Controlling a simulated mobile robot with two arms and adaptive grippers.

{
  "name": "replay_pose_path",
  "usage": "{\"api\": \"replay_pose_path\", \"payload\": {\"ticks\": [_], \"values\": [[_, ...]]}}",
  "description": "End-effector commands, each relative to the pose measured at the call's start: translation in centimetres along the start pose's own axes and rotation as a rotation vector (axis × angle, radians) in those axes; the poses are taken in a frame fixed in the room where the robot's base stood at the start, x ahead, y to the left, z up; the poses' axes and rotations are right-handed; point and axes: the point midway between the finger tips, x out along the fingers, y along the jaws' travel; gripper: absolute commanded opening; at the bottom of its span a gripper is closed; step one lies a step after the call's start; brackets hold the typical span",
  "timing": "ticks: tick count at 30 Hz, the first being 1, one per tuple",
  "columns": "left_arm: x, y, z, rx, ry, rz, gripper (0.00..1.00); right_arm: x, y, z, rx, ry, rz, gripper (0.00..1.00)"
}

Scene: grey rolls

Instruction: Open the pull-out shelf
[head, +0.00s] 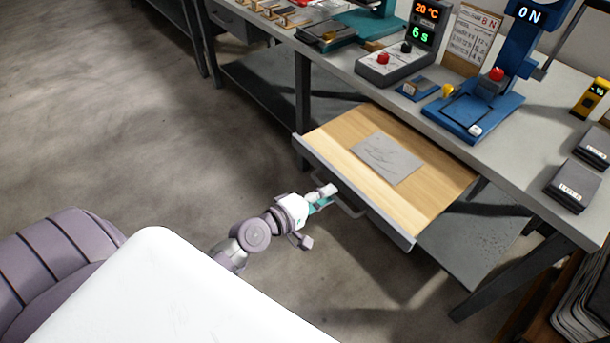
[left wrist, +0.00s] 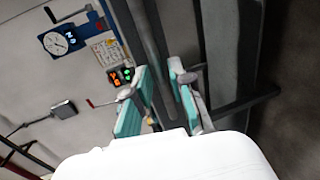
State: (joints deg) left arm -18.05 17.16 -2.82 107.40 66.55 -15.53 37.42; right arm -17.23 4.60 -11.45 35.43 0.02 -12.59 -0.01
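The pull-out shelf (head: 440,187) stands out from under the workbench, its light wooden bottom showing. A grey sheet with faint lines (head: 387,158) lies on it. Its grey front carries a bar handle (head: 352,208). My left gripper (head: 324,196) is at the left end of this handle, in front of the shelf. In the left wrist view its two teal-padded fingers (left wrist: 160,97) are spread apart, and I see nothing clamped between them. Whether a finger touches the handle I cannot tell. My right gripper is in neither view.
The workbench top (head: 455,145) holds a blue press (head: 490,85), a control box with lit displays (head: 405,52) and dark boxes (head: 575,185) at the right. A lower bench shelf (head: 470,240) lies beneath. The floor (head: 130,130) to the left is clear.

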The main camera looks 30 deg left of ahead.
Motion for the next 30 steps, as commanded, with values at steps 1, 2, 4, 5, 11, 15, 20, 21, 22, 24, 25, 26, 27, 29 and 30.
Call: {"api": "replay_pose_path", "payload": {"ticks": [1,2,4,5,11,15,20,21,22,24,25,26,27,29,30], "values": [[-1.2,-0.2,0.0,0.003,-0.001,-0.005,0.22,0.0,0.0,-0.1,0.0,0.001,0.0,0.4],[-1.9,-0.2,0.0,0.003,-0.002,-0.006,0.22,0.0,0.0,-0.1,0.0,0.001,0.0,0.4],[-3.6,-0.2,0.0,0.004,-0.003,-0.007,0.22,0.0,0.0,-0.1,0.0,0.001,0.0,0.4],[-4.4,-0.2,0.0,0.005,-0.003,-0.008,0.22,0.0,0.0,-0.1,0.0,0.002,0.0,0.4],[-8.2,-0.1,0.0,0.006,-0.006,-0.007,0.22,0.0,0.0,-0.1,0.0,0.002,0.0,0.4],[-9.2,-0.1,0.0,0.005,-0.005,-0.003,0.22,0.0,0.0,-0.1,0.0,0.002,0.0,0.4],[-9.8,-0.1,0.0,0.001,-0.002,-0.003,0.22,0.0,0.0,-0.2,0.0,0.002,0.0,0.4],[-9.9,-0.1,0.0,0.001,-0.002,-0.002,0.22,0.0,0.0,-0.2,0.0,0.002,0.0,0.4],[-10.0,-0.1,0.0,0.0,-0.001,-0.002,0.22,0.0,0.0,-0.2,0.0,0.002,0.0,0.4],[-10.0,-0.1,0.0,-0.001,0.0,-0.002,0.22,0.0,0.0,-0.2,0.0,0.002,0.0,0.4],[-10.0,-0.1,0.0,-0.001,0.0,-0.002,0.22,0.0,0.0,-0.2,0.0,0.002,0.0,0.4],[-10.0,-0.1,0.0,-0.001,0.0,-0.001,0.22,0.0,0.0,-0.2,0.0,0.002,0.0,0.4],[-10.0,-0.1,0.0,-0.001,0.0,-0.001,0.22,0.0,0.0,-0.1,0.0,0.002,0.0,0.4],[-10.0,-0.1,0.0,-0.001,0.0,-0.001,0.22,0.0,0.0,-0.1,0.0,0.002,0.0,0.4],[-10.0,-0.1,0.0,-0.001,0.0,-0.001,0.22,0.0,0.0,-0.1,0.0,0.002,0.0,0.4]]}}
